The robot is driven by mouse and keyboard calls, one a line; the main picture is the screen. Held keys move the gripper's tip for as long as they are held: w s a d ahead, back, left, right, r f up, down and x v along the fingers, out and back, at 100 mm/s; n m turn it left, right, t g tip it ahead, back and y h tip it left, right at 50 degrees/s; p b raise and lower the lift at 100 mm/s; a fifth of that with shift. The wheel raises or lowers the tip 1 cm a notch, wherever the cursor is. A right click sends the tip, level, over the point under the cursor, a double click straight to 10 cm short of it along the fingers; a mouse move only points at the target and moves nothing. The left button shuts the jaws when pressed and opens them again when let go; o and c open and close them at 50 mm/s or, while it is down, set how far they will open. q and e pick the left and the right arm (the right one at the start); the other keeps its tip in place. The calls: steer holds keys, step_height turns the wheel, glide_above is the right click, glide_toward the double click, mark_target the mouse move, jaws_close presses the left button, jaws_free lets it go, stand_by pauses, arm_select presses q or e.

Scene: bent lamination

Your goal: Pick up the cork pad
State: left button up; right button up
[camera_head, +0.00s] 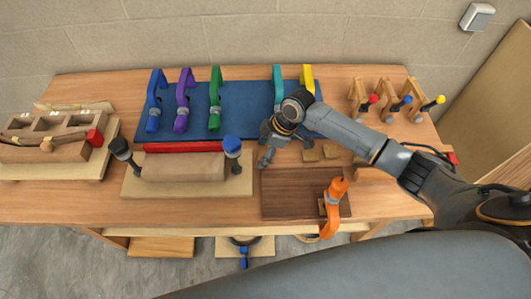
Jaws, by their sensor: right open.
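Small tan square pads that look like cork lie on the table behind the dark wooden board: one cork pad (310,154) is nearest my right gripper, and another pad (331,151) lies just right of it. My right gripper (285,149) is open, pointing down to the left of these pads, with nothing visible between its fingers. I cannot tell its exact height above the table. Part of the area behind the pads is hidden by my right arm. My left gripper is not in view.
The dark board (285,206) carries an orange clamp (333,205) at its right end. A wooden form (185,167) with a red strip stands left. A blue mat (238,92) holds several coloured clamps. Several wooden clamps (384,95) stand at the back right.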

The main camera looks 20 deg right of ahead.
steer(key=c, duration=0.8)
